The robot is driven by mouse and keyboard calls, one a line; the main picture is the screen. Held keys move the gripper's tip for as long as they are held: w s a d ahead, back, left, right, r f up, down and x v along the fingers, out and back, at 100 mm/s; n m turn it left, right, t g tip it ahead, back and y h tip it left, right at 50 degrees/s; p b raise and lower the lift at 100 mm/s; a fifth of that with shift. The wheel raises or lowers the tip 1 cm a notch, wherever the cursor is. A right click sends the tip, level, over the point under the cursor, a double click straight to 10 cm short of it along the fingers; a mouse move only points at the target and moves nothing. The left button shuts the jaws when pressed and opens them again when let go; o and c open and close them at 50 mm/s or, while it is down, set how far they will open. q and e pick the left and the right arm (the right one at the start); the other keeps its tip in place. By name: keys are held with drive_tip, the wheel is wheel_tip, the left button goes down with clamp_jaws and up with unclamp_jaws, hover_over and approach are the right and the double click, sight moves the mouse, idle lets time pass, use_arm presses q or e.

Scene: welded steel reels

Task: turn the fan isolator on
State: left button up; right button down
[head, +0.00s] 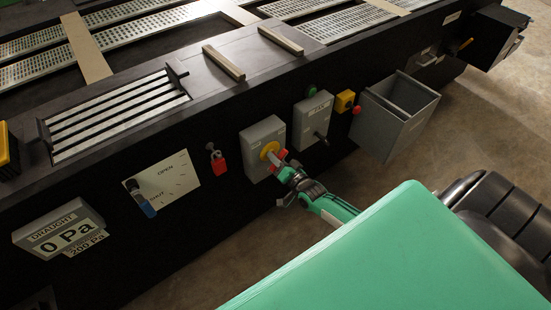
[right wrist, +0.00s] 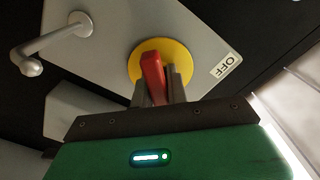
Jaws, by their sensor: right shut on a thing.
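The fan isolator (head: 252,137) appears to be the grey box on the black panel, with a yellow disc (head: 266,149) and a red handle (head: 281,154). In the right wrist view the red handle (right wrist: 152,74) stands in front of the yellow disc (right wrist: 178,54), and an OFF label (right wrist: 227,65) is beside it. My right gripper (head: 286,168) is at the handle; in the right wrist view its fingers (right wrist: 159,88) are shut on the handle and hide its lower part. My left gripper is not in view.
A second grey box (head: 312,113) with a lever is close on the right. Beyond it are a yellow box (head: 345,100) with a red button and a grey open bin (head: 404,108). A red padlock (head: 218,163) hangs left of the isolator. A draught display (head: 57,229) reads 0 Pa.

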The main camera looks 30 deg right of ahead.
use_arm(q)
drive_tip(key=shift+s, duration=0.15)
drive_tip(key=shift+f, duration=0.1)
use_arm(e)
drive_tip(key=c, duration=1.4)
unclamp_jaws()
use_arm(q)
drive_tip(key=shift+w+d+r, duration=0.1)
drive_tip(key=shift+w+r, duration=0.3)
use_arm(e)
drive_tip(key=s+d, duration=0.1)
drive_tip(key=s, duration=1.2)
drive_tip(key=shift+s, duration=0.4)
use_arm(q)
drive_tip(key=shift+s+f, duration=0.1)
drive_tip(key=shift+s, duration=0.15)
use_arm(e)
drive_tip(key=shift+f, duration=0.1)
